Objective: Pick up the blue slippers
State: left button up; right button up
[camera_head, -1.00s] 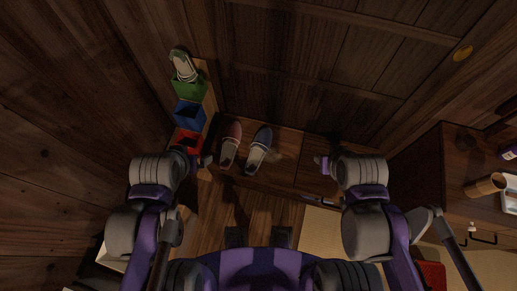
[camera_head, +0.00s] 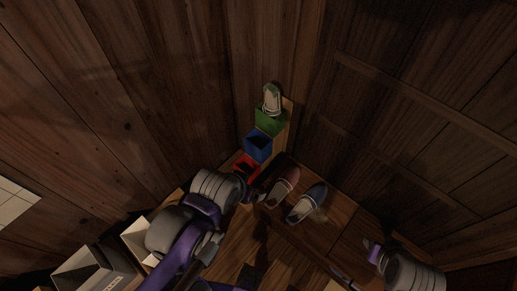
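A blue slipper (camera_head: 307,203) with a pale inside lies on the wooden step (camera_head: 340,207). A red slipper (camera_head: 283,187) lies just left of it. Only one blue slipper can be made out. My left gripper (camera_head: 255,195) is left of the red slipper, near the red box, and is apart from the blue slipper. My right gripper (camera_head: 371,250) is to the lower right of the blue slipper, also apart from it. Both grippers are small and dark here, so their fingers cannot be read.
A red box (camera_head: 246,166), a blue box (camera_head: 258,146) and a green box (camera_head: 269,122) stand in a row along the corner. A pale green slipper (camera_head: 272,98) is in or on the green box. Wooden walls close in behind. Pale open boxes (camera_head: 95,270) stand at lower left.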

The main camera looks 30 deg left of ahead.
aim_at(312, 198)
jog(key=k+u, duration=0.4)
jog(key=k+j+u, duration=0.15)
jog(key=u, duration=0.2)
jog(key=k+j+u, duration=0.2)
jog(key=u, duration=0.2)
